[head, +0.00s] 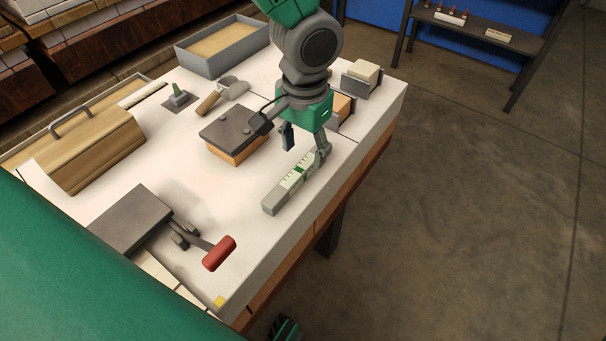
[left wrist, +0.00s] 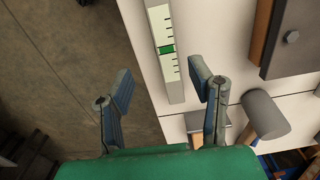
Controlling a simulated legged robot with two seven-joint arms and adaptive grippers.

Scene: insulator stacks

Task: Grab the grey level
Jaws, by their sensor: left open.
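The grey level (head: 272,203) lies flat near the right edge of the white table, with a pale scale and a green vial on its face. It also shows in the left wrist view (left wrist: 175,92), where it runs up out of the picture. My left gripper (head: 306,146) is open above the far end of the level. In the left wrist view the fingers of this gripper (left wrist: 162,82) are spread to either side of the level's line, and nothing is between them. I cannot tell whether a finger touches the level. My right gripper is not recognisable in these frames.
A red-handled tool (head: 219,253) lies nearer on the table. A dark-topped block (head: 228,134) stands left of the gripper. A trowel (head: 220,93), a wooden toolbox (head: 85,150) and a grey tray (head: 222,50) are farther left and back. Clear tabletop surrounds the level's near end.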

